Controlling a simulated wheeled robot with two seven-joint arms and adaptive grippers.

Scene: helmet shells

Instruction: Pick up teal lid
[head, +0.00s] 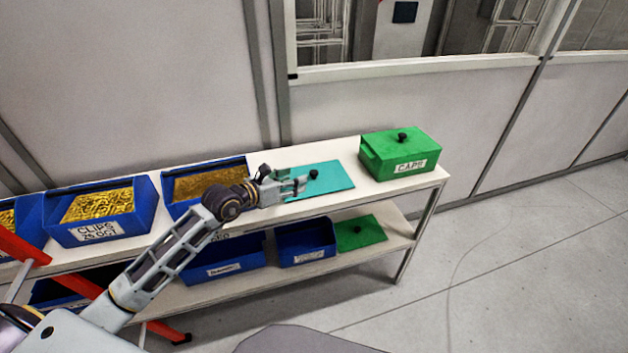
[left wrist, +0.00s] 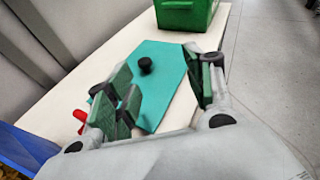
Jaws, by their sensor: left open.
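The teal lid (head: 330,181) lies flat on the white top shelf, with a black knob (head: 313,174) on it. My left gripper (head: 296,186) reaches in from the left, at the lid's left part and close to the knob. In the left wrist view the lid (left wrist: 160,55) lies beyond and between the open fingers of my left gripper (left wrist: 165,92). The knob (left wrist: 146,65) stands ahead of the fingertips, and nothing is held. The right gripper is not in view.
A green lidded box (head: 400,155) marked CAPS stands right of the lid. Blue bins (head: 103,212) of golden parts stand to the left. The lower shelf holds blue bins (head: 306,243) and a green lid (head: 358,232). A red frame (head: 22,247) is at far left.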

